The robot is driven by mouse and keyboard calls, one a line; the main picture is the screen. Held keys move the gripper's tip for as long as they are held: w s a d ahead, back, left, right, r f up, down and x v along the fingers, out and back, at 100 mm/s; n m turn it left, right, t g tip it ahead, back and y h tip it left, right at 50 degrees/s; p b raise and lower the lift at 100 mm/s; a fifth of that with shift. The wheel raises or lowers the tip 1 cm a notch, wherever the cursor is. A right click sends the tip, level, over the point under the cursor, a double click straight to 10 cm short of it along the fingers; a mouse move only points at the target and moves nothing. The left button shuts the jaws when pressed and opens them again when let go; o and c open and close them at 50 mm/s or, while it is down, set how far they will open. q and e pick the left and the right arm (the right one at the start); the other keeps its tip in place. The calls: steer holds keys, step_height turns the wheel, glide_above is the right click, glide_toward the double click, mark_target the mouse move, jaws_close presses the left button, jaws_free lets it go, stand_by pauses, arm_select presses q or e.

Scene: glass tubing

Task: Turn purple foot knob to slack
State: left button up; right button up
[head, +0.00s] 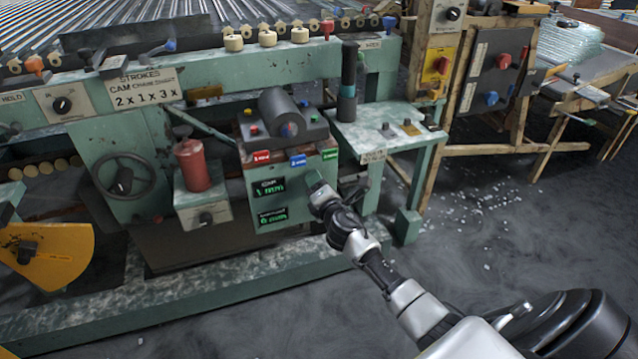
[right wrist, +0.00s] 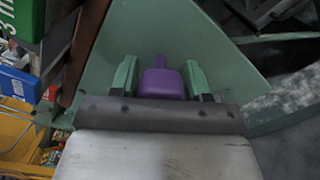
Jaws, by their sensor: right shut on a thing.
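The purple foot knob (right wrist: 162,82) shows in the right wrist view against a green panel (right wrist: 205,38). It has a rounded body with a narrow tab pointing up in the picture. The two green fingers of my right gripper (right wrist: 160,76) stand on either side of it, shut on it. In the head view my right gripper (head: 318,190) is at the lower right of the green control box (head: 262,186), and the knob is hidden there behind the gripper and wrist. My left gripper is not in view.
A red canister (head: 193,165) and a black handwheel (head: 123,176) are left of the box. A green side table (head: 375,138) stands to its right. The machine's base beam (head: 215,281) runs along the floor. Open floor with scattered glass bits lies at right.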

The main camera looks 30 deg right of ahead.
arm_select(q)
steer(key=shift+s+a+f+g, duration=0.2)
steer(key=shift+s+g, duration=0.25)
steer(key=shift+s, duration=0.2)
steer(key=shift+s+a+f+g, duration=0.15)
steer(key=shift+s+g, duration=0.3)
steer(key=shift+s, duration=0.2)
arm_select(e)
steer(key=shift+f+n, duration=0.1)
steer(key=shift+n, duration=1.7)
steer(key=o, duration=0.9)
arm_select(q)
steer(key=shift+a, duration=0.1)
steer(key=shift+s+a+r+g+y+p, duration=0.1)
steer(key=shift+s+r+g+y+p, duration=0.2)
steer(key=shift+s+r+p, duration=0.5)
arm_select(e)
steer(key=v, duration=1)
steer(key=shift+s+a, duration=0.15)
steer(key=shift+s, duration=0.2)
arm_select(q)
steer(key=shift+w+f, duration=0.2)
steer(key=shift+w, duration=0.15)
